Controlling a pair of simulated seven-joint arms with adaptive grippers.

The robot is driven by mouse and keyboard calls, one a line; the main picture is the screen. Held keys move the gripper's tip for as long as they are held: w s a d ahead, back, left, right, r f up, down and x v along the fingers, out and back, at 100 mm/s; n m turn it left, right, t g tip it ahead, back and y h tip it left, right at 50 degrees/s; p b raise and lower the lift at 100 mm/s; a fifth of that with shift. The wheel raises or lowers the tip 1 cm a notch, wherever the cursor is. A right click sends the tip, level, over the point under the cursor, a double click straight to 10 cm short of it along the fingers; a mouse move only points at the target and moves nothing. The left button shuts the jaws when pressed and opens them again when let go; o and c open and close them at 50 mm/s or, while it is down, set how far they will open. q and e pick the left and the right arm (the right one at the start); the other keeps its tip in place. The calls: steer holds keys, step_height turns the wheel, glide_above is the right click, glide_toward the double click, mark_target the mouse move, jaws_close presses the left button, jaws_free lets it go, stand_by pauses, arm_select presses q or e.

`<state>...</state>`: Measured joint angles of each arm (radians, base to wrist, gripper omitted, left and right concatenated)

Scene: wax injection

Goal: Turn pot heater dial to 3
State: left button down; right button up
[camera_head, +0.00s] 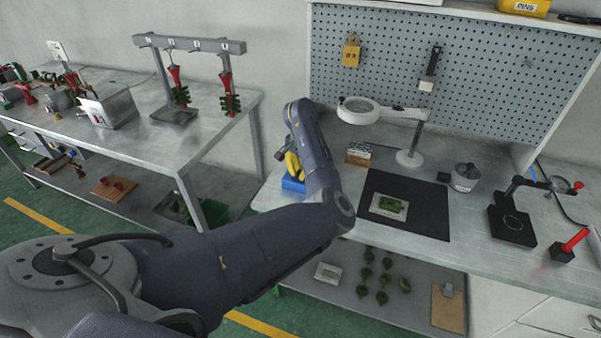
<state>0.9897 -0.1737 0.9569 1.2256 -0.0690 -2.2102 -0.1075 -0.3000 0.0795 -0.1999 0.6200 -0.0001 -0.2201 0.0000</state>
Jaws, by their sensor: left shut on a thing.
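My left arm reaches in from the lower left and bends up to the near left corner of the right bench. My left gripper (288,145) is at its end, mostly hidden behind my wrist, right at a yellow piece (293,164) over a blue block (293,185). It appears shut on the yellow piece, but the fingertips are too small and covered to see clearly. A grey metal box with a pale front (110,108) stands on the left bench; I cannot tell whether it is the pot heater. No dial or number can be read. My right gripper is not in view.
The right bench (345,180) holds a ring magnifier (358,110), a black mat (425,217) with a green piece, a grey cup (465,177) and a black stand (512,226). A hanging rack (190,44) stands on the left bench. A gap separates the benches.

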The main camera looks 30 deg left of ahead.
arm_select(q)
steer(key=shift+m, duration=0.6)
steer(key=c, duration=1.1)
jaws_free()
steer(key=shift+r, duration=0.1)
step_height(320, 180, up, 12)
